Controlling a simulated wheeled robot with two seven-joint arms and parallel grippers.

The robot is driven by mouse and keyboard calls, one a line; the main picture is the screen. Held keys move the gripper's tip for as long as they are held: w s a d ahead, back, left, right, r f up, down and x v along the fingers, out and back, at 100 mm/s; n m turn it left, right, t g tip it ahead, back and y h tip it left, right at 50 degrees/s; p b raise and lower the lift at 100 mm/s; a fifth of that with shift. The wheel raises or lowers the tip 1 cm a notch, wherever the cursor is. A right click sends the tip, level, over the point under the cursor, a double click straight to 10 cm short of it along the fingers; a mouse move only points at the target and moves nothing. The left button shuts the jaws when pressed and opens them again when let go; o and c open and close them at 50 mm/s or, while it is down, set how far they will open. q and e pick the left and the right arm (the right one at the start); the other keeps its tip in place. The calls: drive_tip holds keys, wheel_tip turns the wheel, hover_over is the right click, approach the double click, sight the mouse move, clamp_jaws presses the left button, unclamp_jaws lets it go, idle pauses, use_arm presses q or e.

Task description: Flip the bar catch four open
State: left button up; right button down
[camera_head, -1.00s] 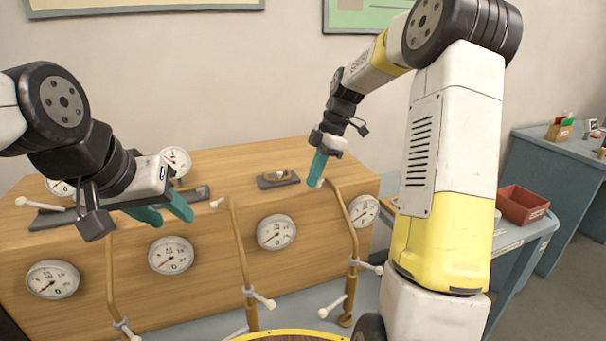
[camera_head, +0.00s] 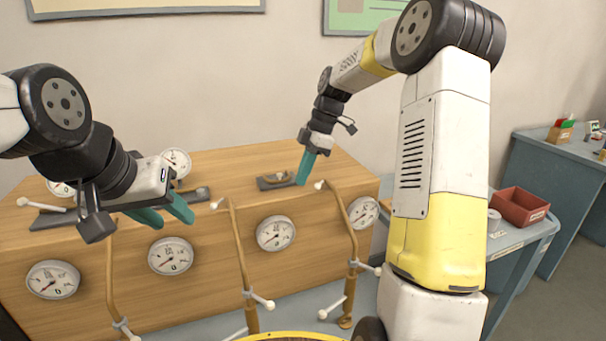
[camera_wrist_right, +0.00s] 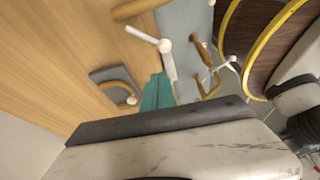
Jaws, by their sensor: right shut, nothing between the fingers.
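A catch (camera_head: 270,182) with a dark base plate and a curved brass-coloured bar lies on the wooden cabinet top; I cannot read a number on it. It also shows in the right wrist view (camera_wrist_right: 105,76), its bar ending in a pale knob. My right gripper (camera_head: 304,181) points down with its teal fingers together and empty, right beside the catch's right end. Contact with it cannot be told. The closed fingers show in the right wrist view (camera_wrist_right: 158,90). My left gripper (camera_head: 163,215) has its teal fingers apart and empty, in front of the cabinet's left part.
The wooden cabinet (camera_head: 320,230) carries several round gauges and upright brass-coloured pipes with white knobs. Another dark catch plate (camera_head: 48,219) lies at the left of its top, partly hidden by my left arm. A red bin (camera_head: 520,205) stands on a side table at right.

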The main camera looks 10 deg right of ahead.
drive_tip(key=a+v, duration=0.1)
drive_tip(key=v, duration=0.8)
drive_tip(key=shift+r, duration=0.65)
drive_tip(key=shift+s, duration=0.15)
